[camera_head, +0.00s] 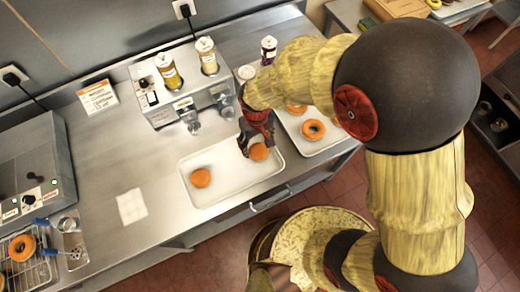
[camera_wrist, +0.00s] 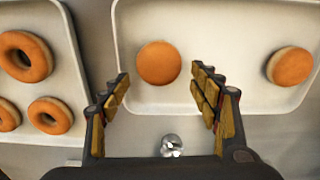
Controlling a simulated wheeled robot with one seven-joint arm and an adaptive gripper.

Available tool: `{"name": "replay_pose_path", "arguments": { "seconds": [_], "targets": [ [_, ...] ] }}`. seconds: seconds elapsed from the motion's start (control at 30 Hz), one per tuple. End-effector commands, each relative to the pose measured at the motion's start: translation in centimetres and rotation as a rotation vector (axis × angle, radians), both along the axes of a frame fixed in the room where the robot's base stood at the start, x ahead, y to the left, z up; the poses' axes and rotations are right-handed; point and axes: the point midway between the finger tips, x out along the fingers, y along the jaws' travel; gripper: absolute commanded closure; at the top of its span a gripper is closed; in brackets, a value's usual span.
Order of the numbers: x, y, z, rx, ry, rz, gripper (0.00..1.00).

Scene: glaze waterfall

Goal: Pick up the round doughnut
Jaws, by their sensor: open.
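Two round doughnuts without holes lie in a white tray (camera_head: 226,184). One round doughnut (camera_head: 259,152) is at the tray's right end, right by my gripper (camera_head: 250,140). The other round doughnut (camera_head: 201,178) lies toward the left end. In the wrist view, my gripper (camera_wrist: 160,76) is open and empty. The nearer round doughnut (camera_wrist: 158,62) shows between and slightly beyond its fingertips, with a gap on both sides. The other one (camera_wrist: 290,66) is well to the right. I cannot tell the height of the fingers above the tray.
A second tray (camera_wrist: 62,88) with ring doughnuts stands beside the first. A dispenser (camera_head: 180,90) with two bottles and spouts stands behind the trays. A wire rack (camera_head: 38,272) with ring doughnuts is at far left. The counter's middle left is mostly clear.

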Motion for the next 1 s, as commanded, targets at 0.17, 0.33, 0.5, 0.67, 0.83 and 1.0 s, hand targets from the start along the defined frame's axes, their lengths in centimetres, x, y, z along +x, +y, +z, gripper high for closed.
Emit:
{"name": "replay_pose_path", "arguments": {
  "seconds": [0.17,0.33,0.5,0.67,0.83,1.0],
  "targets": [
    [0.0,-0.2,-2.0,-0.001,0.002,0.000,0.38],
    [0.1,-0.3,-4.4,0.000,0.000,0.000,0.38],
    [0.1,-0.2,-4.9,0.001,-0.001,0.000,0.38],
    [0.1,-0.2,-4.8,0.001,-0.001,0.000,0.41],
    [0.2,-0.3,-4.8,0.001,-0.001,0.000,0.50],
    [0.1,-0.3,-4.8,0.001,-0.001,0.000,0.60]
  ]
}}
